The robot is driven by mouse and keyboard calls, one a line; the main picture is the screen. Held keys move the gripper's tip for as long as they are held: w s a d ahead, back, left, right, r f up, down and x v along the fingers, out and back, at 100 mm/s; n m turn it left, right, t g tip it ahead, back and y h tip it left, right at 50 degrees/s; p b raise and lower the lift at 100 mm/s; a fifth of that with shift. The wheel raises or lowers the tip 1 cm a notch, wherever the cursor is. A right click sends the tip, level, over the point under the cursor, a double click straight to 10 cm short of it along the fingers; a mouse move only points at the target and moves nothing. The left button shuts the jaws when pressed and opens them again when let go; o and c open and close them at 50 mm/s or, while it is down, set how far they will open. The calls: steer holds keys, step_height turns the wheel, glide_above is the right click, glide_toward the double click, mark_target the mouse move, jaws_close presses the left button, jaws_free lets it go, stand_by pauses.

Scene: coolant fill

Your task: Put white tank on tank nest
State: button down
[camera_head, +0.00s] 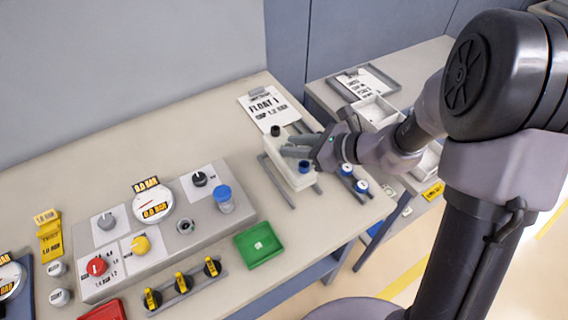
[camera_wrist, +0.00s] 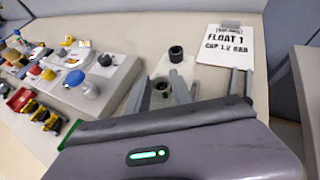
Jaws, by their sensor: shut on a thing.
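The white tank (camera_head: 276,157) stands upright at the right part of the bench, with a black cap on top at its far end. It also shows in the wrist view (camera_wrist: 163,66), with a dark round opening nearer my gripper. My gripper (camera_head: 297,147) reaches in from the right and is shut on the tank near its blue-and-dark neck; its fingers also show in the wrist view (camera_wrist: 168,88). The tank nest appears to be the grey rails (camera_head: 277,185) on either side of the tank. I cannot tell whether the tank rests on the bench or hangs slightly above it.
A grey control panel (camera_head: 165,262) with knobs and a gauge stands to the left. A green tray (camera_head: 258,244) lies in front. A FLOAT 1 sheet (camera_head: 268,105) lies behind the tank. Blue-capped containers (camera_head: 347,169) stand right of my gripper. A second table (camera_head: 415,62) stands further right.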

step_height(320, 180, down, 5)
steer(key=shift+r+b, duration=0.15)
steer(key=shift+b, duration=0.65)
steer(key=c, duration=1.1)
jaws_free()
